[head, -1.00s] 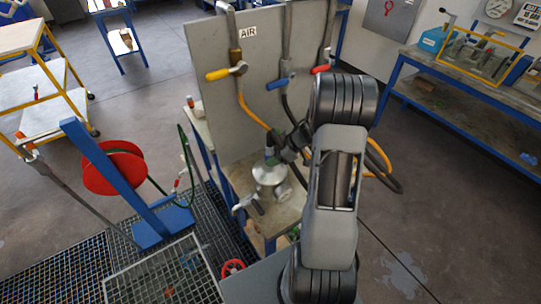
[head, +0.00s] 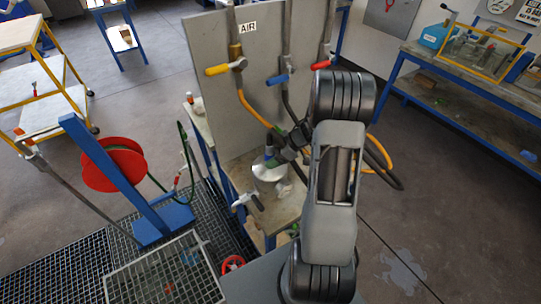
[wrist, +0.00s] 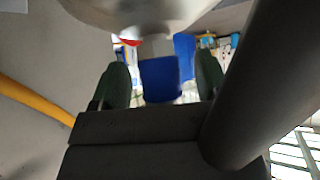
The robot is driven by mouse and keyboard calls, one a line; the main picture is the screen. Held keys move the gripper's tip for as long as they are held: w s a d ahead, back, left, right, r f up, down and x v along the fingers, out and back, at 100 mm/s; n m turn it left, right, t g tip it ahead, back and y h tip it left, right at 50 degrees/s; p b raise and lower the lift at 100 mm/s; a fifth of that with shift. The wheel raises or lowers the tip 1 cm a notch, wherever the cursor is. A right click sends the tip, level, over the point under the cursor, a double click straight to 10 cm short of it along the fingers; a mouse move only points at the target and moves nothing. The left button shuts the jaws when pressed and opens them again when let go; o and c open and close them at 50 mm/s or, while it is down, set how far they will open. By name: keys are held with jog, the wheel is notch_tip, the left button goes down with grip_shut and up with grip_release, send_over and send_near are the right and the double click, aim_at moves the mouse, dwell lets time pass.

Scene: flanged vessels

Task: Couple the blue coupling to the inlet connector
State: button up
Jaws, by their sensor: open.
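The blue coupling (wrist: 160,80) shows in the wrist view below a short grey cylindrical part. It lies between the two green fingertips of my gripper (wrist: 161,84), which are apart, with a gap visible beside the coupling. A pale metal surface, blurred, fills the top of that view. In the head view my gripper (head: 274,150) is at the top of the metal vessel (head: 268,172) on the bench, in front of the upright panel. I cannot make out the inlet connector with certainty, or whether the coupling sits on it.
The grey panel (head: 215,110) with yellow, blue and red valve handles stands behind the vessel. Yellow and black hoses hang close to my arm. A red hose reel (head: 108,165) on a blue post stands to the left.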

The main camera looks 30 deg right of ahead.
jog(key=b+v, duration=0.1)
jog(key=v, duration=1.2)
jog(key=shift+d+r+b, duration=0.2)
jog(key=shift+r+b, duration=0.1)
jog(key=shift+b, duration=0.05)
